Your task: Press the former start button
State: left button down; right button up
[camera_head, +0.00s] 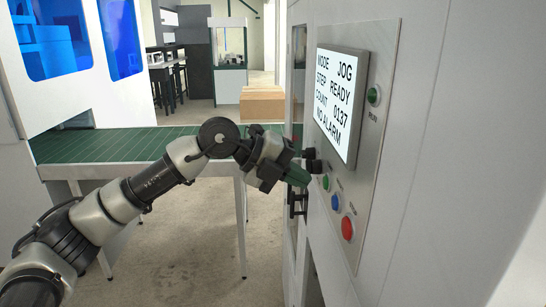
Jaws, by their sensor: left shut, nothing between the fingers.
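The former's control panel (370,160) is on the right, with a lit screen (338,95) reading mode JOG, step READY, count 0137, no alarm. Below the screen are a green button (326,182), a blue button (335,202) and a larger red button (347,228). Another green button (373,95) sits right of the screen. The button labels are too small to read. My left gripper (303,177) is shut and empty, its dark green tips pointing at the panel just left of the lower green button. A small gap shows between them. My right gripper is out of view.
A green conveyor (100,145) runs behind my arm, with a cardboard box (262,103) beyond. The floor below is clear.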

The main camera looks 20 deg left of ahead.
aim_at(326, 183)
pick_arm(q)
jog(key=shift+w+d+p, duration=0.2)
jog(key=shift+d, duration=0.35)
jog(key=shift+w+d+p, duration=0.15)
jog(key=shift+w+d, duration=0.05)
jog(key=shift+d, duration=0.3)
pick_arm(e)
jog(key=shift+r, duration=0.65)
